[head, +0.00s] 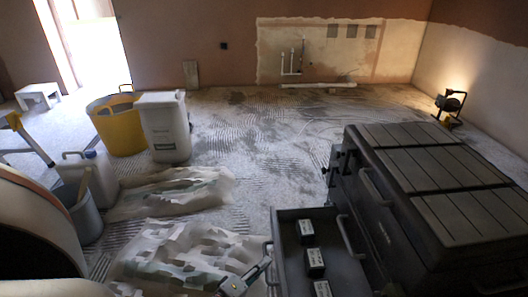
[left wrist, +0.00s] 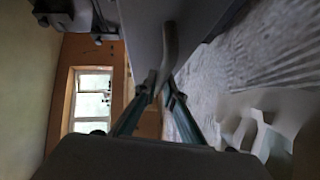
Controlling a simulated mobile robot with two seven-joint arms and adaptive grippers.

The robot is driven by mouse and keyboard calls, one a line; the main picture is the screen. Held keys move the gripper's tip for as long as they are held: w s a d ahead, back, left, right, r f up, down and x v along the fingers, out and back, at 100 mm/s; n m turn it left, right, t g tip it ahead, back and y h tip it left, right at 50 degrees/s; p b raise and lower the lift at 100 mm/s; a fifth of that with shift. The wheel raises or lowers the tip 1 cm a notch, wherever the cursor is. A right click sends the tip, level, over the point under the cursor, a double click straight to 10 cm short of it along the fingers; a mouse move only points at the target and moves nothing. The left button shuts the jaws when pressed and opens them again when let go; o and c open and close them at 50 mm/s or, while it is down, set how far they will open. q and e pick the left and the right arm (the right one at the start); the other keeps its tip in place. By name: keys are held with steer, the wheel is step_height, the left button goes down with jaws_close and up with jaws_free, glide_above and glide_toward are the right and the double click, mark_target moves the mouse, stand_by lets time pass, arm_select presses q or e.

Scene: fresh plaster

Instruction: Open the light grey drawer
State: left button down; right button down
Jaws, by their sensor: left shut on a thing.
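The drawer (head: 289,222) stands pulled out from the left side of a dark tool chest (head: 405,215). It looks dark grey in this light, and its inside shows from above. Several small black boxes with pale labels (head: 306,230) lie in it. Its bar handle (head: 268,249) is on the outer left front. My left gripper (head: 262,268) is at this handle. In the left wrist view the gripper (left wrist: 162,92) is shut on the handle (left wrist: 169,48), with the grey drawer front (left wrist: 200,22) behind it. My right gripper is not in view.
Another handle (head: 350,236) is on the chest beside the open drawer. Crumpled sheeting (head: 180,250) lies on the floor left of the drawer. A white bin (head: 165,127), a yellow tub (head: 117,125) and a grey bucket (head: 80,212) stand farther left. The middle floor is clear.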

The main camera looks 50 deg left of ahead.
arm_select(q)
steer(key=c, duration=2.1)
jaws_free()
steer(key=shift+c, duration=0.2)
steer(key=s+d+r, duration=0.1)
steer(key=s, duration=1.1)
steer(key=shift+d+r, duration=0.3)
steer(key=shift+r, duration=0.05)
steer(key=shift+w, duration=0.1)
